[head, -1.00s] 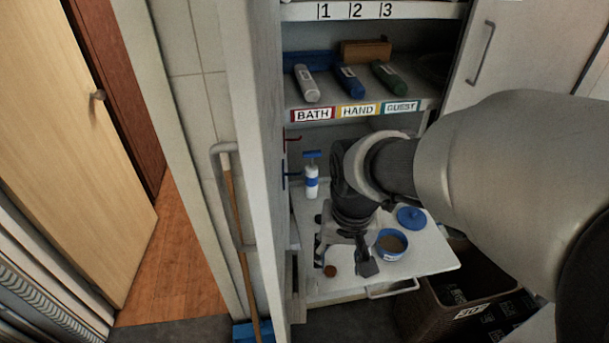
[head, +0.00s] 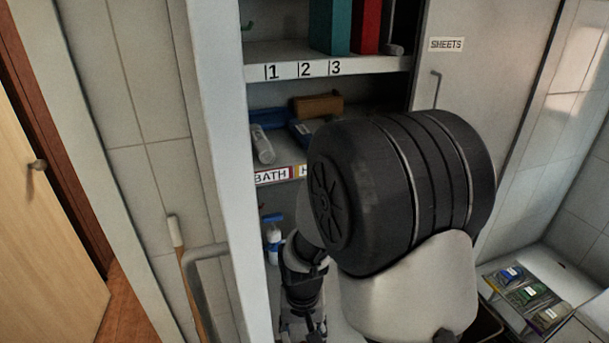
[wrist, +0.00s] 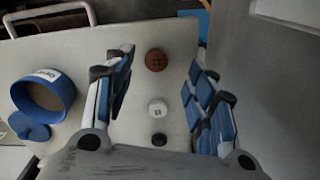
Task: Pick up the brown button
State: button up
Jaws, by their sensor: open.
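The brown button (wrist: 156,60) is a round disc with small holes, lying flat on the pale surface in the wrist view. My gripper (wrist: 160,66) is open above it, one finger to each side in the picture, and the button shows in the gap near the fingertips. I see no finger touching it. A white button (wrist: 157,108) and a dark button (wrist: 158,140) lie in line with it, closer to the palm. In the head view my gripper is at the bottom edge, largely cut off, and the brown button is out of sight.
A blue tub (wrist: 45,95) and a blue lid (wrist: 28,126) stand left of my gripper in the wrist view. A white-and-blue bottle (head: 273,243) stands near my wrist. The cabinet side wall (head: 222,170) is close on the left, with shelves above.

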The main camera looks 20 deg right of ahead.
jog(key=f+b, duration=0.1)
jog(key=f, duration=0.2)
jog(key=f+b, duration=0.1)
jog(key=f, duration=0.2)
jog(key=shift+d+b, duration=0.2)
jog(key=shift+b, duration=0.15)
jog(key=shift+r, duration=0.15)
jog(key=shift+c, duration=0.5)
jog(key=c, duration=0.7)
jog(key=shift+r, duration=0.1)
jog(key=shift+c, duration=0.2)
